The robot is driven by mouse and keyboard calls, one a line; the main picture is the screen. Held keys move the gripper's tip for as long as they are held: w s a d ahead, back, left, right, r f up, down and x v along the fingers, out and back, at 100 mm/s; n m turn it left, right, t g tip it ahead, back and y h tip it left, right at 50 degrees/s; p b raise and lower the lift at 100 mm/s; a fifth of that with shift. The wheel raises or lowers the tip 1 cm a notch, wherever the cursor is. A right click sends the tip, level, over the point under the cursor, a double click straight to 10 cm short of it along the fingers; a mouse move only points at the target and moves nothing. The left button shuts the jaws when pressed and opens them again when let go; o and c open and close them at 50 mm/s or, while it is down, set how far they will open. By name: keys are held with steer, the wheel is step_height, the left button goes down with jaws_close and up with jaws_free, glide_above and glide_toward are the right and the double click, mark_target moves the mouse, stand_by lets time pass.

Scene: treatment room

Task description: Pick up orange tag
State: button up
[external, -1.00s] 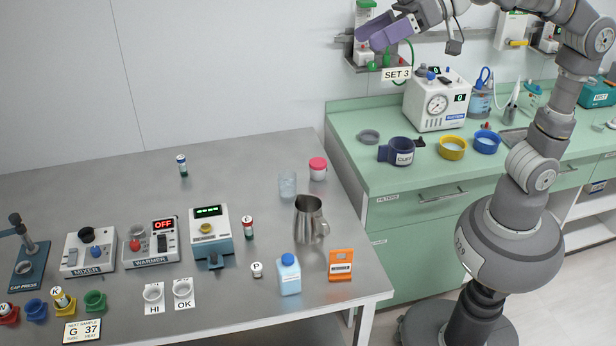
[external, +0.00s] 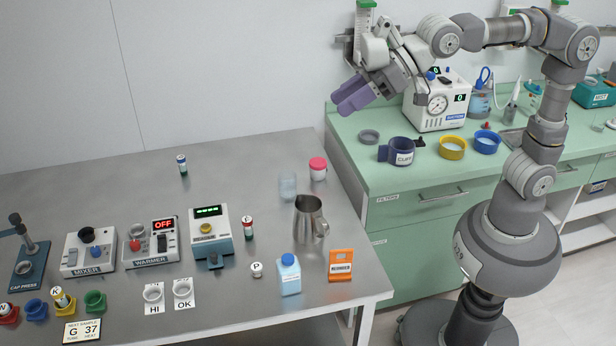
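The orange tag (external: 342,260) with a white printed label is on the grey steel table near its right front corner. It stands just right of a blue-capped bottle and in front of a steel pitcher. My gripper (external: 346,102) has purple fingers and is high above the far right part of the table, behind and well above the tag. The fingers point down and left and hold nothing that I can see. They overlap in this view, so their opening is unclear.
The blue-capped bottle (external: 289,276), the steel pitcher (external: 308,222), a clear cup (external: 288,187) and a pink-lidded jar (external: 318,168) stand near the tag. A green counter (external: 350,125) adjoins at the right. The table's back left is mostly clear.

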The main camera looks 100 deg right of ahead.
step_height(320, 180, down, 13)
steer(key=w+g, duration=0.3)
steer(key=m+g, duration=0.1)
steer(key=g, duration=0.4)
glide_toward(339, 260)
steer(key=shift+w+a+f, duration=0.15)
steer(key=shift+w+f, duration=0.35)
steer(key=shift+f, duration=0.2)
steer(key=b+x, duration=0.1)
steer(key=x, duration=0.2)
steer(key=b+x, duration=0.2)
steer(key=x, duration=0.2)
steer(key=shift+d+f, duration=0.2)
steer(key=shift+d, duration=0.05)
steer(key=shift+s+r, duration=0.1)
steer(key=shift+r, duration=0.05)
jaws_close()
